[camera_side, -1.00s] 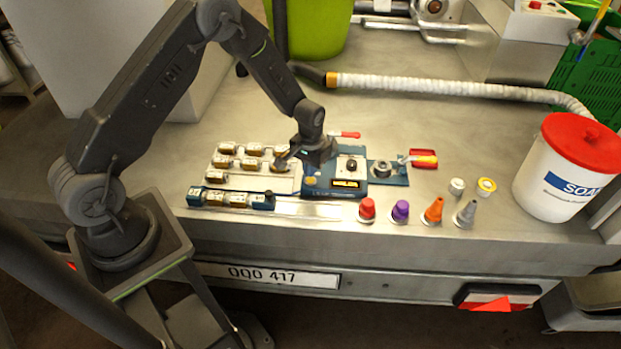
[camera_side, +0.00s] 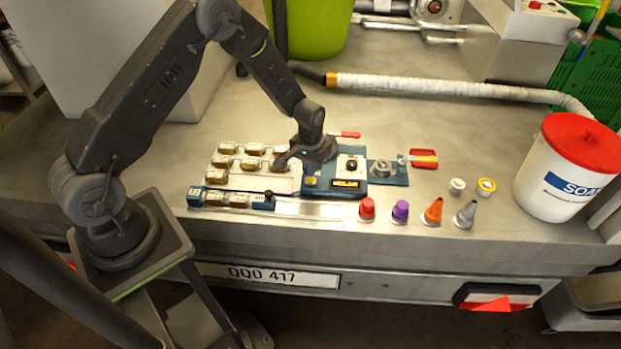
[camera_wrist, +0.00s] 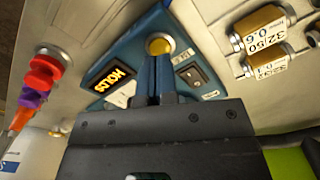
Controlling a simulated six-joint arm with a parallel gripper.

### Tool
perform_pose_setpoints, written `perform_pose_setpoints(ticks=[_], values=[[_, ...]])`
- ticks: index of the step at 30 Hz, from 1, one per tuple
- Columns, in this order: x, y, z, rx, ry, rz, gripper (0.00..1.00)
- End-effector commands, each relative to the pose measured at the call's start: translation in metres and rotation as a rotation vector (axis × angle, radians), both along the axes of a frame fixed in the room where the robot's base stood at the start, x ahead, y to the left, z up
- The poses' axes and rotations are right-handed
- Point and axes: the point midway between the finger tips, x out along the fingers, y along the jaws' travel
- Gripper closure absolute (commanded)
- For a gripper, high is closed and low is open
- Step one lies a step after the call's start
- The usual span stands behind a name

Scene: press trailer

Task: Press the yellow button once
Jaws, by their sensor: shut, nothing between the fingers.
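The yellow button (camera_wrist: 159,45) is a round cap on the blue panel (camera_wrist: 125,57), close in front of my fingertips in the wrist view. In the side view the button (camera_side: 310,181) shows small at the panel's front left corner. My gripper (camera_wrist: 157,60) is shut and empty, its tips at the button's near edge in the wrist view. I cannot tell whether they touch it. In the side view my gripper (camera_side: 316,152) is over the panel's left part, behind the button. A lit yellow display (camera_side: 345,184) is right of the button.
Brown-and-white labelled blocks (camera_side: 254,149) stand left of the panel. Red (camera_side: 367,209), purple (camera_side: 400,211), orange and grey nozzles stand along the front. A hose (camera_side: 440,88) runs behind.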

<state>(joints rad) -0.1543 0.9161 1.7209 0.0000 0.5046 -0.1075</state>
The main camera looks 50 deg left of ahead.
Motion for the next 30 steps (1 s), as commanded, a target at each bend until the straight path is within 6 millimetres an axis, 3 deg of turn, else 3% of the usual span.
perform_pose_setpoints(ticks=[18,30], values=[[0.0,0.0,-0.019,0.0,0.0,0.0,1.0],[0.0,0.0,-0.019,0.0,0.0,0.0,1.0]])
